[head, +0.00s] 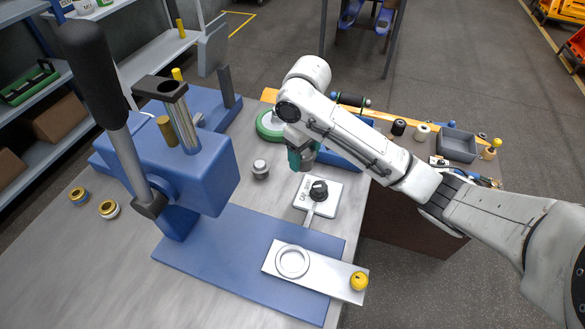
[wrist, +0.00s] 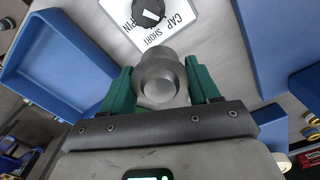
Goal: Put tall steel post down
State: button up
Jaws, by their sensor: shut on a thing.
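My gripper (head: 301,160) has green fingers and is above the bench, just behind the white card. In the wrist view, my gripper (wrist: 160,80) is shut on a steel post (wrist: 158,76), a grey stepped cylinder seen end-on between the fingers. In the head view the fingers hide most of this post, so its full height and its gap to the bench cannot be told. The white card (head: 305,203) carries a black knob (head: 318,189); in the wrist view the card (wrist: 172,32) reads CAP, SHORT, PIN.
A short grey steel piece (head: 260,168) stands on the bench left of my gripper. A blue lever press (head: 205,165) fills the left. A steel plate (head: 320,277) with a ring and yellow knob lies in front. A blue tray (wrist: 55,65) and a green ring (head: 268,125) are close by.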

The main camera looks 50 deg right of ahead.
jog(key=w+f+b, duration=0.2)
jog(key=f, duration=0.1)
jog(key=w+f, duration=0.1)
jog(key=shift+w+d+f+b, duration=0.1)
jog(key=shift+d+f+b, duration=0.15)
jog(key=shift+b, duration=0.15)
jog(key=shift+w+d+f, duration=0.2)
jog(key=shift+w+f, duration=0.3)
jog(key=shift+w, duration=0.05)
jog(key=shift+w+f, duration=0.15)
jog(key=shift+f, duration=1.45)
jog(key=shift+f, duration=0.1)
jog(key=o, duration=1.6)
notch_tip(320, 180, up, 12)
jog(key=p, duration=0.3)
